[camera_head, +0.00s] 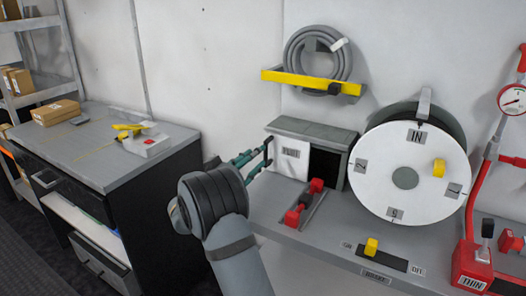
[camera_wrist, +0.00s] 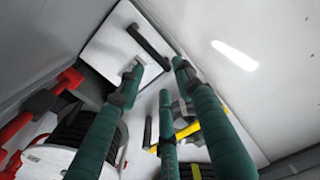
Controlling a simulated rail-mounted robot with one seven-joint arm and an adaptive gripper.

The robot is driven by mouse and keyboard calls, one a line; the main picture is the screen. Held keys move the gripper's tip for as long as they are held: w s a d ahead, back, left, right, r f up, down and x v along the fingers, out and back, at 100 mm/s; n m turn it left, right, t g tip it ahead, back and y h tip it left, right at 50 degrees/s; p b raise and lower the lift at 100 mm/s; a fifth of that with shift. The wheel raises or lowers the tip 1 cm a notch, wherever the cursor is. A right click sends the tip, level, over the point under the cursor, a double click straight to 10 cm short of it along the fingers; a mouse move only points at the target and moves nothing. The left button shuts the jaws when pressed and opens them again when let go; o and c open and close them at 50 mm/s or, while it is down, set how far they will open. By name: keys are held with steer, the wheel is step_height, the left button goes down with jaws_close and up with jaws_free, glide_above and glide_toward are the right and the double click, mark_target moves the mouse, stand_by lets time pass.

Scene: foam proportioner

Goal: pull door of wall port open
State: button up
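The wall port is a grey box on the counter, below the hose hook. Its white labelled door (camera_head: 291,156) shows on the left of its front, with a dark opening (camera_head: 323,163) to the right of it. In the wrist view the white door panel (camera_wrist: 108,50) carries a black bar handle (camera_wrist: 150,46). My gripper (camera_head: 257,158) is at the left side of the door. In the wrist view its green fingers (camera_wrist: 156,78) are spread, with the handle's lower end near the gap between the tips. I cannot tell whether a finger touches the handle.
A red lever block (camera_head: 305,204) sits on the counter before the port. A large white dial (camera_head: 405,205) stands to the right. A yellow bracket (camera_head: 312,82) with a coiled hose hangs above. A grey workbench (camera_head: 100,150) stands at left.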

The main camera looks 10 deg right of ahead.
mark_target(277, 142)
steer(key=shift+v, duration=2.25)
steer(key=shift+d, duration=0.1)
steer(key=x, duration=1.2)
steer(key=shift+w, duration=0.1)
steer(key=shift+f, duration=0.1)
steer(key=shift+s+d, duration=0.65)
steer(key=shift+w+a, duration=0.1)
steer(key=shift+a, duration=0.05)
steer(key=shift+a, duration=0.1)
